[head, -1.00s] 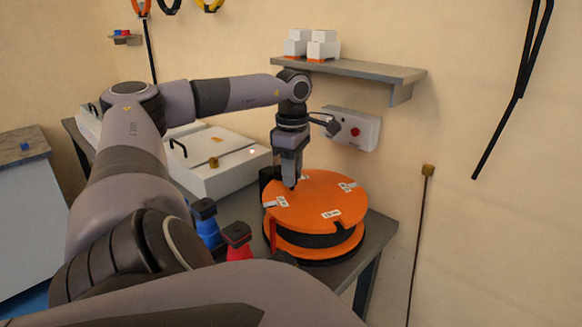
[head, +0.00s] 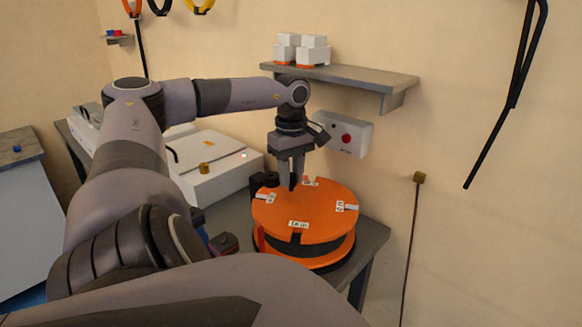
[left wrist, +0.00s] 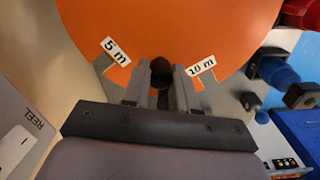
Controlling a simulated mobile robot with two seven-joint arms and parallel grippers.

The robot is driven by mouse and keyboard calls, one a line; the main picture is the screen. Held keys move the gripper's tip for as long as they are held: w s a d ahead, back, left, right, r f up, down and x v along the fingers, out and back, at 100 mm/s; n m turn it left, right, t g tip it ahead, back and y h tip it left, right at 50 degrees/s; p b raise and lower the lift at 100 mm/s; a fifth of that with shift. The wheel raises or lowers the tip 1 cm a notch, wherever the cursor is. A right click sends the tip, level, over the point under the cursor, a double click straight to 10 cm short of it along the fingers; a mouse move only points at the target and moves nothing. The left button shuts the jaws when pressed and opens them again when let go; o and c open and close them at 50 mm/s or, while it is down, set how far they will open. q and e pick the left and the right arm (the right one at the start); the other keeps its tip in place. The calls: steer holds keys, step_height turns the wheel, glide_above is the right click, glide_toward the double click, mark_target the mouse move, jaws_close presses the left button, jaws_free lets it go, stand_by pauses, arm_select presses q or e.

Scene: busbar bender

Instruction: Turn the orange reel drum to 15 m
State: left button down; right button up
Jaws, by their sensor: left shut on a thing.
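The orange reel drum (head: 325,222) lies flat on a bench corner, with white labels around its rim. In the left wrist view the drum (left wrist: 205,28) shows a "5 m" label (left wrist: 115,50) left of my fingers and a "10 m" label (left wrist: 201,66) right of them. My left gripper (head: 291,187) points down at the drum's back left part. In the left wrist view its fingers (left wrist: 161,92) are closed around a dark round peg (left wrist: 161,70) at the drum's edge, between those labels. The other labels cannot be read surely. My right gripper is out of view.
A wall box with a red button (head: 346,139) is behind the drum, under a shelf (head: 365,80) with white boxes. A white machine (head: 215,172) stands left of the drum. Red (left wrist: 300,12) and blue (left wrist: 280,73) plug-like parts are close beside it.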

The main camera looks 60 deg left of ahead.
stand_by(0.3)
arm_select(q)
steer(key=c, duration=0.9)
jaws_free()
steer(key=shift+r+p, duration=0.45)
steer(key=shift+r, duration=3.2)
